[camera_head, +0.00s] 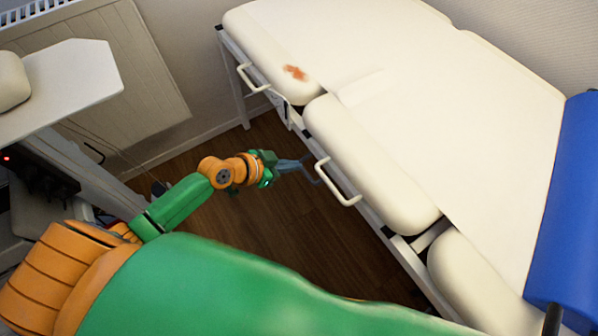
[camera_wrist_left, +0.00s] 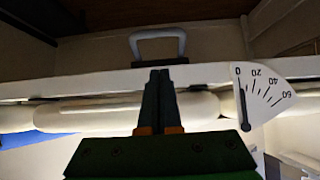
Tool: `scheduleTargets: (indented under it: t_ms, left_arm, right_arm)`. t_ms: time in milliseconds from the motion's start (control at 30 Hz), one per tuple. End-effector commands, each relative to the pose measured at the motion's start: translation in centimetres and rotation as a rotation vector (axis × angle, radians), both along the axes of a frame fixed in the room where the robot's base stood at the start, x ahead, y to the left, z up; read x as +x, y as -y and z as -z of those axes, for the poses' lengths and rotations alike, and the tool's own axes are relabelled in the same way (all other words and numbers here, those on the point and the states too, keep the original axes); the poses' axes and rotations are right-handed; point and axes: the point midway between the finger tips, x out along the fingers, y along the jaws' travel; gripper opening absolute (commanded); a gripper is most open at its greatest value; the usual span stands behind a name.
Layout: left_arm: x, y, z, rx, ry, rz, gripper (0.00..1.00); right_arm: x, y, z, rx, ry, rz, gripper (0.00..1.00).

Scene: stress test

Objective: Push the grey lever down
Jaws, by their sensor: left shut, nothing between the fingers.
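My left gripper (camera_head: 310,162) reaches from the left to the side of the white couch frame, beside a pale U-shaped handle (camera_head: 338,184). In the left wrist view, my left gripper (camera_wrist_left: 160,72) is shut and empty, its fingertips at the white rail. A grey U-shaped lever (camera_wrist_left: 158,46) shows just beyond the fingertips there; I cannot tell whether they touch. A white fan-shaped scale (camera_wrist_left: 264,90) with 0, 20, 40 and 60 is on the rail to the right, its dark pointer (camera_wrist_left: 243,108) near 0. My right gripper is not in view.
The padded couch (camera_head: 440,90) fills the right side, with a second pale handle (camera_head: 252,80) farther up and a reddish stain (camera_head: 295,72). A blue cushion (camera_head: 568,215) lies at right. A white tabletop (camera_head: 70,80) is at upper left. Brown floor (camera_head: 300,225) between is clear.

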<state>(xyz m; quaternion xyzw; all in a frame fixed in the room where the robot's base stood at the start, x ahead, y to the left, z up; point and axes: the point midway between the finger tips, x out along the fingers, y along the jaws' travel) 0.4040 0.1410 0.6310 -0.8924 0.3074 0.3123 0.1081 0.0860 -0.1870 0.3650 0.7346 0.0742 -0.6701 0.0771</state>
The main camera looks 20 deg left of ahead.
Motion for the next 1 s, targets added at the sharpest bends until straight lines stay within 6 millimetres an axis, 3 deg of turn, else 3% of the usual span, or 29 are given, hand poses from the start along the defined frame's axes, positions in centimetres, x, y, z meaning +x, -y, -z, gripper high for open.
scheduleTargets:
  t_ms: [100, 300, 800, 1000]
  left_arm:
    - [1.6, 1.3, 1.8, -0.003, 0.001, -0.001, 0.00]
    - [1.7, 1.3, 4.9, -0.001, -0.002, -0.001, 0.00]
    - [1.9, 1.3, 5.5, 0.000, 0.002, -0.002, 0.00]
    - [2.7, 1.3, 6.5, -0.020, 0.029, -0.001, 0.00]
  right_arm:
    - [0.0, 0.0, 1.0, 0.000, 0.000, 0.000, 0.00]
    - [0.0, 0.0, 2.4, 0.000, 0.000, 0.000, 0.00]
    - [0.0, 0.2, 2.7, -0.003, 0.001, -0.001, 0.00]
    - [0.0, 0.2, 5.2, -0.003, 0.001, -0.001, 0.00]
